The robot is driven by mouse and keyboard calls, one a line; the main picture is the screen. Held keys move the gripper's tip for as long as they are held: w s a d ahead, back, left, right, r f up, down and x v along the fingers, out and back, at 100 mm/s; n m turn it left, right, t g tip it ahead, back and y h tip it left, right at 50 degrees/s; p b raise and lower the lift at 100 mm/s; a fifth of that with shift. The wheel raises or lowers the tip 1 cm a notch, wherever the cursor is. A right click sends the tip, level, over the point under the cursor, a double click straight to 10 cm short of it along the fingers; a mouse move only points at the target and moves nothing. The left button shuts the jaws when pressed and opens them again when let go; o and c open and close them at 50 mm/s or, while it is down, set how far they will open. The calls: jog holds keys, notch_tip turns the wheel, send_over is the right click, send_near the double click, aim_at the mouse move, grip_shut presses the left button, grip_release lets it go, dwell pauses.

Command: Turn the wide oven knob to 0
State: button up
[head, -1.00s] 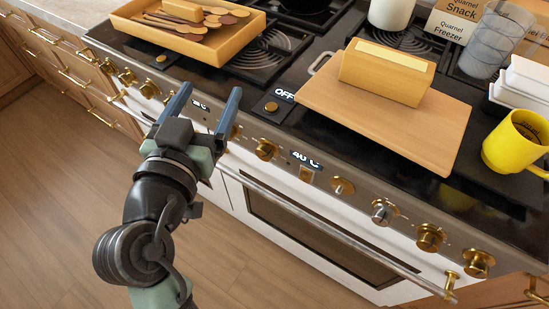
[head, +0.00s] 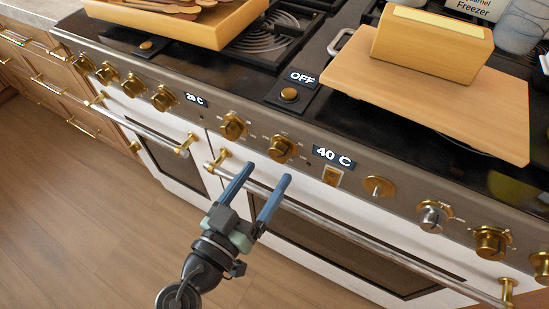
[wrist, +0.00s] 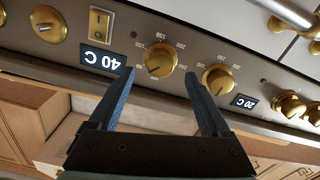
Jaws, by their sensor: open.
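The knob next to the 40 C display, likely the wide oven knob (head: 281,148), is brass and round on the front panel. In the wrist view this knob (wrist: 160,62) appears between my fingertips, with temperature numbers around it; its exact setting is unclear. The 40 C display (head: 334,157) is to its right. My gripper (head: 267,172) is open and empty, with blue fingers pointing toward the panel, just below and in front of the knob. A similar knob (head: 232,125), nearer the 20 C display (head: 196,99), is to the left.
A long oven handle (head: 340,233) runs below the panel, close to my fingers. A brass switch (head: 331,176) and more knobs (head: 491,242) lie right. A board (head: 440,105) bearing a yellow-topped block and a tray (head: 225,30) stand on the stovetop. Floor is clear.

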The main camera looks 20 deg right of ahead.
aim_at(277, 157)
jog(key=shift+x, duration=2.4)
jog(key=shift+a, duration=0.1)
grip_shut()
jog(key=n, duration=0.4)
jog(key=shift+n+p, duration=0.7)
jog(key=shift+n, duration=1.4)
